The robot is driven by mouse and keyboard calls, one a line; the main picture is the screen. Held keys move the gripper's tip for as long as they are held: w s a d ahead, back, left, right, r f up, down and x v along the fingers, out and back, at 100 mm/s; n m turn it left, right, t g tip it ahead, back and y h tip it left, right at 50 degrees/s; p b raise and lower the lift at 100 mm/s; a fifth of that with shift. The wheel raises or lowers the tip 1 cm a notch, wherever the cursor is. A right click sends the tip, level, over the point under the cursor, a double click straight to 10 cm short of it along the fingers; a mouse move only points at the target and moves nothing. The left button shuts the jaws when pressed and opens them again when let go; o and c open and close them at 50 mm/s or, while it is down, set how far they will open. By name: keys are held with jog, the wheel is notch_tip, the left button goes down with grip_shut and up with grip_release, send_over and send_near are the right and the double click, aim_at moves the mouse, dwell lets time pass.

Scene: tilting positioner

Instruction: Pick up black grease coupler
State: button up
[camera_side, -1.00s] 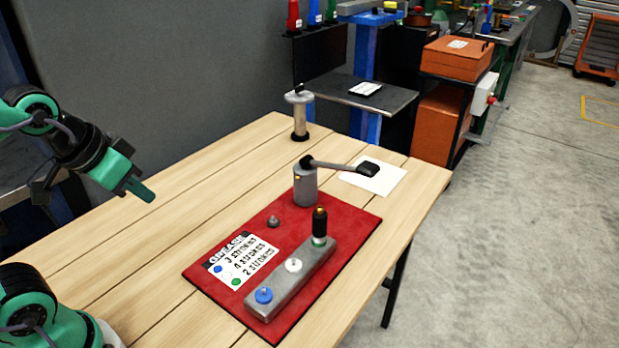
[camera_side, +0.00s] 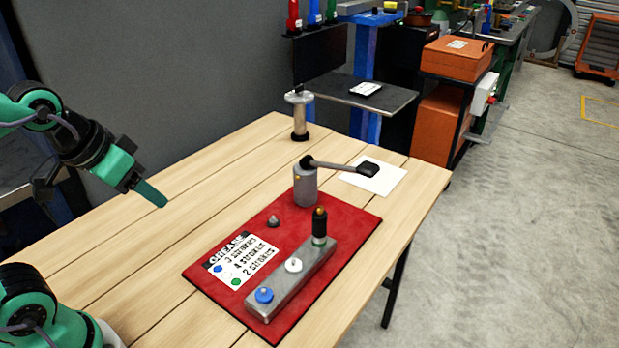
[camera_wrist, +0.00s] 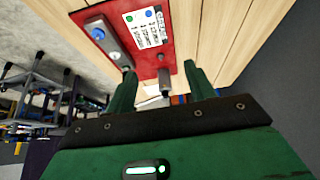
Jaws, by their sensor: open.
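The black grease coupler (camera_side: 319,223), a dark cylinder with a brass-coloured tip, stands upright on the green-based fitting at the far end of the grey metal bar (camera_side: 281,290). My gripper (camera_side: 158,197) is open and empty in the side view, above the left part of the table, well left of the coupler and apart from it. In the wrist view my gripper's two green fingers (camera_wrist: 160,70) are spread. The bar (camera_wrist: 112,42) shows there beyond the left finger; I cannot make out the coupler, which that finger may hide.
A red mat (camera_side: 213,282) carries the bar, its blue cap (camera_side: 263,295) and white cap (camera_side: 293,265), a small grey fitting (camera_side: 273,221), a grease label (camera_side: 240,262) and a grey lever pump (camera_side: 305,187). A metal post (camera_side: 299,115) stands behind. The table's left side is clear.

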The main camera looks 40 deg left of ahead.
jog(key=w+d+r+n+g, duration=0.1)
jog(key=w+d+r, duration=0.15)
jog(key=w, duration=0.45)
jog(key=n+g, duration=0.4)
jog(key=g, duration=0.1)
send_over(320, 213)
jog(key=f, duration=1)
jog(key=shift+w+a+f, duration=0.2)
jog(key=shift+a+f, duration=0.15)
jog(key=shift+w+d+f, duration=0.15)
jog(key=shift+d+f, duration=0.05)
jog(key=shift+f, duration=0.05)
jog(key=shift+f, duration=1.3)
jog(key=shift+f, duration=0.1)
jog(key=shift+a+f, duration=0.1)
jog(key=shift+f, duration=2.4)
